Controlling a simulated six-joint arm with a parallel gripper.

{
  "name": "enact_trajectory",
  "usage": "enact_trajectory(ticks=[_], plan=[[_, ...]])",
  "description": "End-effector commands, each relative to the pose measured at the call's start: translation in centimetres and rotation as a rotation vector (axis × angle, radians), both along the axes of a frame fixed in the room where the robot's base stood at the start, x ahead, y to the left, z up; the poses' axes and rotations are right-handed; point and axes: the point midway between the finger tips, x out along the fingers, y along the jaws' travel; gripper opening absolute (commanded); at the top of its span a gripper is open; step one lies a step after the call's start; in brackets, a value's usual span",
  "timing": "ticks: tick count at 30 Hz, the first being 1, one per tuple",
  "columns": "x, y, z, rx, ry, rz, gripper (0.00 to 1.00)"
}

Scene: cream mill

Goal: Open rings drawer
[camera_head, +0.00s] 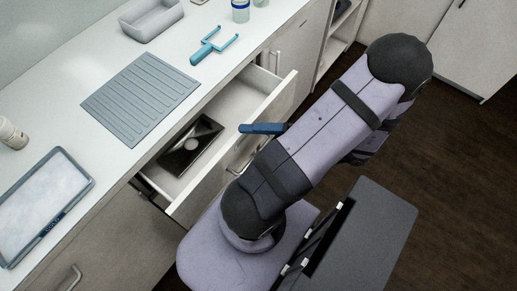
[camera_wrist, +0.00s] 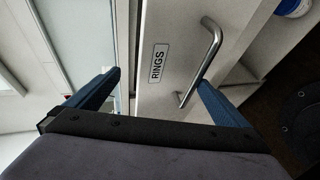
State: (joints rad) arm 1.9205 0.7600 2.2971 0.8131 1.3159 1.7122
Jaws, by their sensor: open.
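The rings drawer front (camera_wrist: 150,100) fills the middle of the wrist view, with a label reading RINGS (camera_wrist: 158,63) and a metal bar handle (camera_wrist: 212,55). In the head view a drawer (camera_head: 225,118) stands well pulled out from under the counter; its label does not show there. My gripper (camera_wrist: 160,78) is open and holds nothing. Its right finger is close to the lower end of the handle; I cannot tell whether they touch. Its left finger is out to the left of the label. In the head view one blue finger (camera_head: 262,128) shows over the drawer's front edge.
A dark tray (camera_head: 190,146) lies inside the drawer. The counter above holds a grey ribbed mat (camera_head: 140,98), a blue-rimmed tray (camera_head: 45,205), a grey bin (camera_head: 151,18) and a blue forked tool (camera_head: 214,44). Dark floor (camera_head: 460,150) is clear at the right.

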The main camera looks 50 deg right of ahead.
Motion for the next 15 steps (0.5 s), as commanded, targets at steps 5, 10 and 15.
enact_trajectory(ticks=[5, 10, 15], plan=[[0.7, 0.4, 4.0, 0.044, -0.121, 0.002, 0.82], [0.7, 0.4, 4.0, 0.043, -0.121, 0.002, 0.82], [-0.1, -0.1, 0.6, -0.010, 0.013, -0.004, 0.78]])
